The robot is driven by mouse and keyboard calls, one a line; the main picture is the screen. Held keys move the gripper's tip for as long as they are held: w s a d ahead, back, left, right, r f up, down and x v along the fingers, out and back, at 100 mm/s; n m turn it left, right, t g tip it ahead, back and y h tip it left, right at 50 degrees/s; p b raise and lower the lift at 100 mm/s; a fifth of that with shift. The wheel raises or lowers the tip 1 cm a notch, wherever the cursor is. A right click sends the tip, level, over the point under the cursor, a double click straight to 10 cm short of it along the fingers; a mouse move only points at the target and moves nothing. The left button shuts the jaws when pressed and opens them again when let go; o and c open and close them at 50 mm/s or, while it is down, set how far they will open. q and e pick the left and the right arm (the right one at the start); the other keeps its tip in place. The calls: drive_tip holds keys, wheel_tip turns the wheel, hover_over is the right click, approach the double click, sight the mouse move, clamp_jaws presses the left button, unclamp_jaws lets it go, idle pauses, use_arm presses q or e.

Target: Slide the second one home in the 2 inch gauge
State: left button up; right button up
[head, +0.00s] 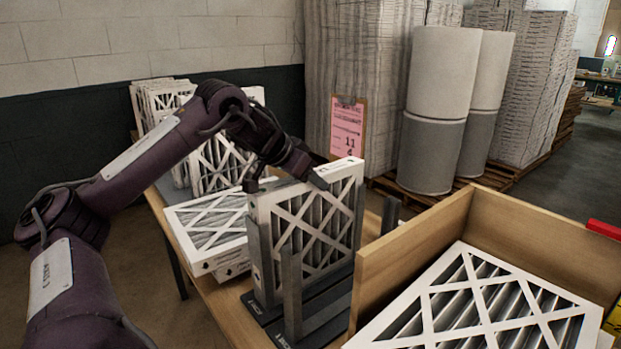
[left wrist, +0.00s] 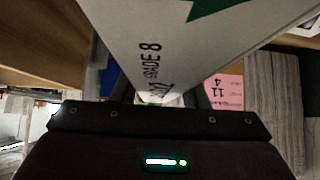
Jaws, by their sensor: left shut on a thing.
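A white-framed pleated filter (head: 312,228) with a crossed lattice face stands upright between the dark posts of a gauge (head: 289,290) on the table. My left gripper (head: 290,178) is shut on the filter's top edge from above. The left wrist view shows the filter's white edge (left wrist: 165,45), printed "GRADE 8", running between the fingers. A second dark gauge base lies alongside in front, with its own post. How far down the filter sits in its slot is hidden by the posts. My right gripper does not show.
A wooden box (head: 420,252) with a large filter (head: 480,310) in it stands at front right. Filters lie flat (head: 207,225) left of the gauge, with more upright (head: 165,98) behind. A pink card (head: 347,127) stands behind the gauge.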

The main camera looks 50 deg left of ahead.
use_arm(q)
drive_tip(key=o, duration=1.4)
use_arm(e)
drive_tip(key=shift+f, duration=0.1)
use_arm(q)
drive_tip(key=shift+s+r+b, duration=0.25)
drive_tip(key=shift+s+b, duration=0.05)
drive_tip(key=shift+b, duration=0.05)
drive_tip(key=b+v, duration=0.1)
drive_tip(key=v, duration=0.3)
drive_tip(key=shift+s+r+b, duration=0.1)
drive_tip(key=shift+b, duration=0.2)
drive_tip(key=shift+v, duration=1.4)
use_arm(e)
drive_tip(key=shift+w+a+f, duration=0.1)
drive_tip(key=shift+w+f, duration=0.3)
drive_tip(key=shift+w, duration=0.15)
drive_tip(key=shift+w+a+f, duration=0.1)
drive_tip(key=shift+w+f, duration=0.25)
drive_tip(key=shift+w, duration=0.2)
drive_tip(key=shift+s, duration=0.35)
